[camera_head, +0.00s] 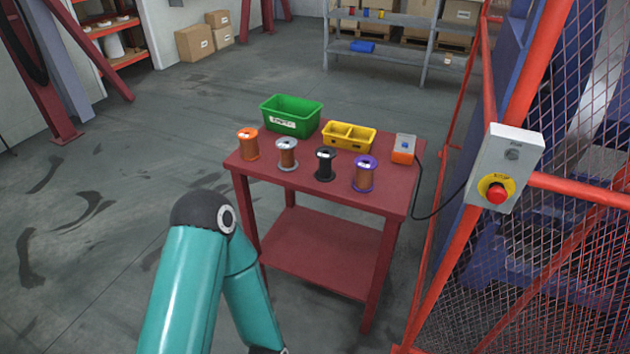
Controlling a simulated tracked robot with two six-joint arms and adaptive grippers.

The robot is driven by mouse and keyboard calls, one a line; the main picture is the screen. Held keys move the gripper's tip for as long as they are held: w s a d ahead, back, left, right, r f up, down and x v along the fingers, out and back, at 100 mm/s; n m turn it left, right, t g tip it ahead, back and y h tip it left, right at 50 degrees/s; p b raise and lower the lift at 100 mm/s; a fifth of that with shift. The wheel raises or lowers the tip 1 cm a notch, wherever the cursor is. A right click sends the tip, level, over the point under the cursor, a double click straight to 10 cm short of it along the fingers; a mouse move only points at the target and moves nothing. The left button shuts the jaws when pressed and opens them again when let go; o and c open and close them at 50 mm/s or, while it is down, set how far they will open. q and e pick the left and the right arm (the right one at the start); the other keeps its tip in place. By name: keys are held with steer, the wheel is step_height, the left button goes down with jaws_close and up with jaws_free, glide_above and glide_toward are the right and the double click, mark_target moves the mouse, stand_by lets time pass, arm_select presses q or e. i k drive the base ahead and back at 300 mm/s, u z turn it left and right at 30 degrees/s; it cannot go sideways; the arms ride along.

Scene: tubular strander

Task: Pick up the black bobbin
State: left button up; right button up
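The black bobbin (325,164) stands upright on the red table (375,197), near its front edge. A grey bobbin (287,155) with copper-coloured wire stands to its left, and a purple one (364,174) stands to its right. An orange bobbin (248,144) stands at the table's left end. One of my arms shows as teal links with a dark joint, low in the picture in front of the table. Neither of my grippers shows in the head view.
A green bin (291,115) and a yellow divided tray (348,136) stand behind the bobbins. A small grey and orange box (403,149) with a cable is at the table's right. A red-framed mesh fence with a stop-button box (504,168) stands close on the right. Floor to the left is clear.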

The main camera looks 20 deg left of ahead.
mark_target(326, 155)
steer(key=k, duration=0.85)
steer(key=u, duration=0.5)
steer(key=i, duration=1.05)
steer(key=u, duration=0.7)
steer(key=i, duration=0.85)
steer(key=z, duration=0.15)
